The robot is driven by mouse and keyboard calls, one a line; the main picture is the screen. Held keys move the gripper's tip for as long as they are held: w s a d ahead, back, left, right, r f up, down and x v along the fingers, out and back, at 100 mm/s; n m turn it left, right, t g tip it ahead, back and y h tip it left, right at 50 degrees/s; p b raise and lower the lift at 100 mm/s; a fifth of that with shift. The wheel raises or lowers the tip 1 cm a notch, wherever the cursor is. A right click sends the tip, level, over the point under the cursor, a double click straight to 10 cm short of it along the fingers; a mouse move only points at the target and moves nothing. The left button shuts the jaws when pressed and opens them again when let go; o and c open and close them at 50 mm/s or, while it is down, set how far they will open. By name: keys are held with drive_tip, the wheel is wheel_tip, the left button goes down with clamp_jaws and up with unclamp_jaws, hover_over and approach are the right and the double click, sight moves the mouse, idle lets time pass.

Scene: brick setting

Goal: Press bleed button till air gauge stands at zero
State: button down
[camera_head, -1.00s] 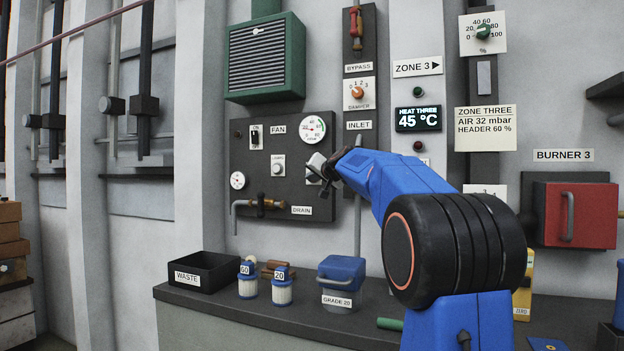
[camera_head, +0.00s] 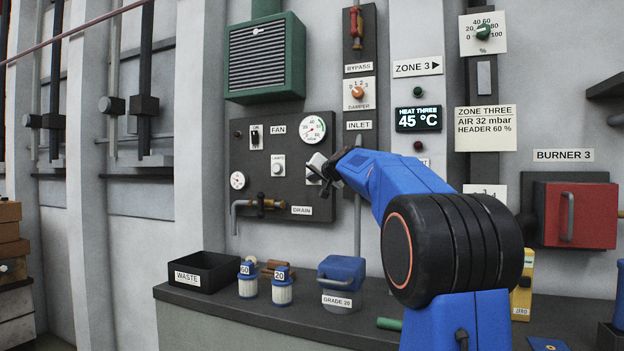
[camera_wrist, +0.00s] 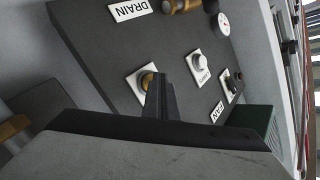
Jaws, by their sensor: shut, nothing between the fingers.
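A dark wall panel (camera_head: 290,206) carries a large white dial gauge (camera_head: 313,128) at its upper right and a smaller gauge (camera_head: 238,180) at its left. Both needles are too small to read surely. A brass-coloured button (camera_wrist: 147,79) sits on a white plate (camera_wrist: 138,88) in the wrist view; the plate also shows at the panel's right side in the head view (camera_head: 315,163). My gripper (camera_head: 329,170) is shut and empty, its tips (camera_wrist: 159,78) at the button and partly covering it. I cannot tell whether they touch or press it.
A fan switch (camera_head: 256,137), a white knob (camera_head: 278,166) and a brass drain valve (camera_head: 264,203) share the panel. Below, the bench holds a waste bin (camera_head: 205,270), filter jars (camera_head: 282,287) and a blue-lidded tub (camera_head: 341,270).

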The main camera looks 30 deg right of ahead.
drive_tip(key=shift+s+a, duration=0.45)
drive_tip(key=shift+a, duration=0.15)
drive_tip(key=shift+a, duration=0.1)
drive_tip(key=shift+s+a, duration=0.8)
drive_tip(key=shift+a, duration=0.15)
drive_tip(key=shift+s+a, duration=0.75)
drive_tip(key=shift+a, duration=0.2)
drive_tip(key=s+a+f+n+g+y, duration=0.2)
drive_tip(key=s+a+f+n+g, duration=0.1)
drive_tip(key=s+a+f, duration=0.75)
drive_tip(key=s+a+f+n+g+y, duration=0.1)
drive_tip(key=s+a+f+n+g, duration=0.15)
drive_tip(key=s+a+f, duration=0.8)
drive_tip(key=s+f+n+g+h, duration=0.1)
drive_tip(key=s+f+n+g, duration=0.2)
drive_tip(key=s+f, duration=2.3)
drive_tip(key=s+g, duration=0.3)
drive_tip(key=shift+s+a, duration=0.15)
